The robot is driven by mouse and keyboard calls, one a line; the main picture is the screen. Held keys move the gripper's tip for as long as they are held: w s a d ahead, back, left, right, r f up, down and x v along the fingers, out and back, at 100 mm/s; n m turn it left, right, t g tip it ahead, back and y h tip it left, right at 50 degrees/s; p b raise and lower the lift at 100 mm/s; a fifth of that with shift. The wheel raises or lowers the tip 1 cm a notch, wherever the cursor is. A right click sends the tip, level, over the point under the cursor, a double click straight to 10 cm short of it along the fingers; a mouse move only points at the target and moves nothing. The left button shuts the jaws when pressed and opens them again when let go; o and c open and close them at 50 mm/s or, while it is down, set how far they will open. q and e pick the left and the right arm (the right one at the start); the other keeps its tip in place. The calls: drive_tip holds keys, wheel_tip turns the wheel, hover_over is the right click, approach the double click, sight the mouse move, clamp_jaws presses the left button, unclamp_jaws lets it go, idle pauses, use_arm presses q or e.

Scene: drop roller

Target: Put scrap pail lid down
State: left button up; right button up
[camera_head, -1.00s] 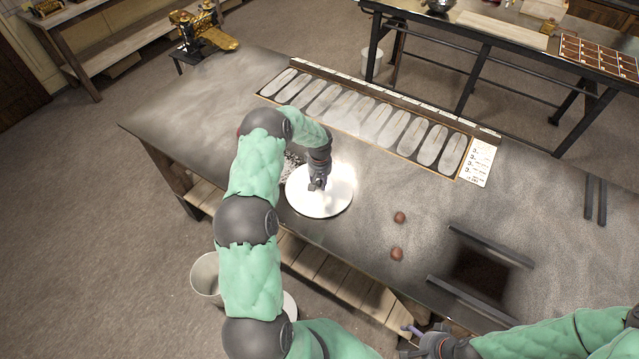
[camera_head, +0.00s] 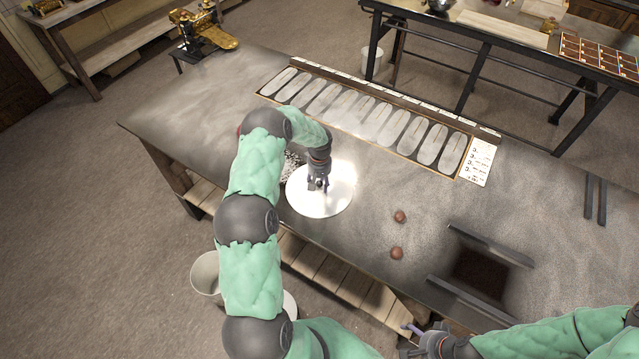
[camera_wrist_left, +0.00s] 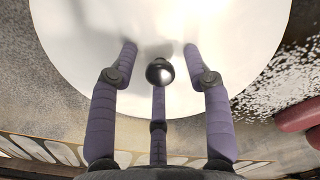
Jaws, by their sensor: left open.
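The scrap pail lid is a round white disc (camera_head: 325,200) lying on the dark worktable near its front edge. In the left wrist view the lid (camera_wrist_left: 90,45) fills the upper part, with a dark round knob (camera_wrist_left: 159,71) at its middle. My left gripper (camera_head: 318,186) is just above the lid. In the left wrist view its fingers (camera_wrist_left: 160,65) are spread open around the knob, apart from it. My right gripper (camera_head: 425,340) is low in the head view, partly cut off; its finger state is unclear.
A pale pail (camera_head: 206,273) stands on the floor in front of the table. Two brown balls (camera_head: 399,216) lie right of the lid. A board with oval slots (camera_head: 370,118) runs along the back. Dark rails (camera_head: 490,245) lie at the right.

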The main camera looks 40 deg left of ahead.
sight(319, 183)
use_arm(q)
wheel_tip(319, 183, up, 12)
drive_tip(key=shift+f, duration=0.2)
idle(0.6)
